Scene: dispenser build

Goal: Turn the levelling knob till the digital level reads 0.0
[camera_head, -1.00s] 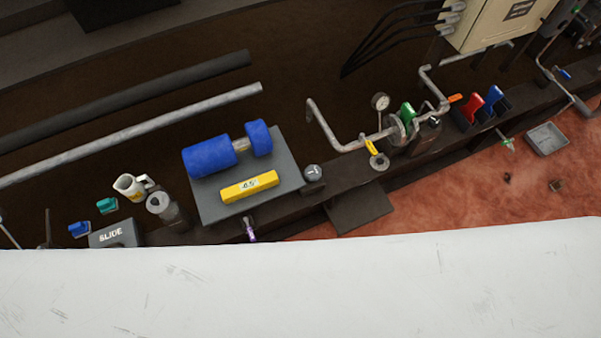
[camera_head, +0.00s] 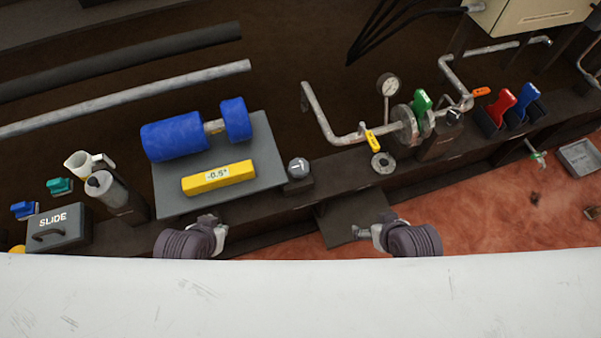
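The yellow digital level (camera_head: 218,177) lies on a grey plate (camera_head: 262,145), and its small display appears to read -0.5°. A round grey knob with a white mark (camera_head: 299,168) sits on a dark block just right of the plate; I take it as the levelling knob. My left gripper (camera_head: 221,233) is in front of the plate's near edge, below the level in the picture. My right gripper (camera_head: 366,232) is nearer than the knob and to its right. Both are apart from the knob. Their fingers are too small to tell open from shut.
A blue motor-like roller (camera_head: 175,136) shares the plate. Left are a grey SLIDE box (camera_head: 58,228), a canister (camera_head: 108,190) and a white jug (camera_head: 82,162). Right are pipework with a gauge (camera_head: 389,86), a yellow lever (camera_head: 373,141), and green, red and blue handles.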

